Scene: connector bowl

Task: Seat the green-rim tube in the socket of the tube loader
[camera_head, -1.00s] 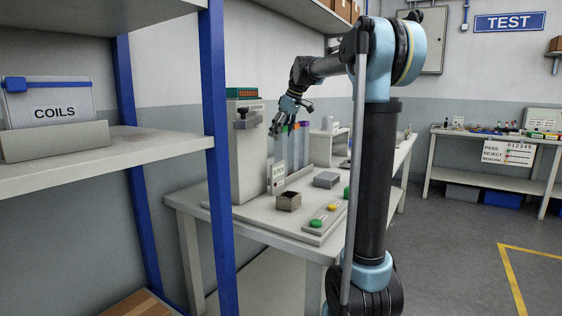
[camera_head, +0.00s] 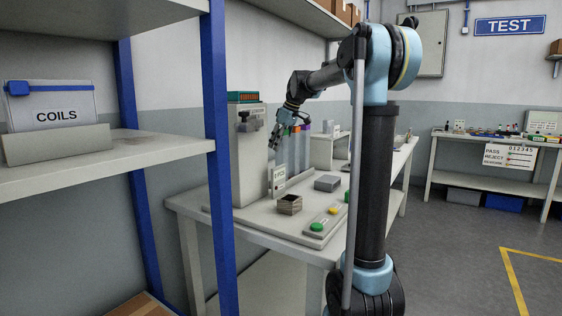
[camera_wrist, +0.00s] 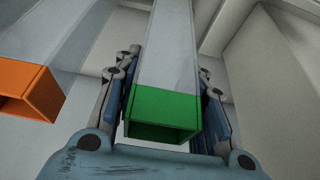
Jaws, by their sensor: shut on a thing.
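The green-rim tube (camera_wrist: 163,107) is a pale square tube with a green collar at its open end. In the wrist view it sits between the two fingers of my gripper (camera_wrist: 165,112), which is shut on it near the rim. In the head view my gripper (camera_head: 274,141) is beside the tall grey housing on the bench, just left of the standing tubes. The held tube is hard to make out there. Which part is the tube loader's socket I cannot tell.
An orange-rim tube (camera_wrist: 30,92) is left of the held one, apart from it. A purple-rim tube (camera_head: 306,127) stands among the row. The grey housing (camera_head: 247,165) rises at left. A small open box (camera_head: 289,204) and a button panel (camera_head: 325,222) are on the bench.

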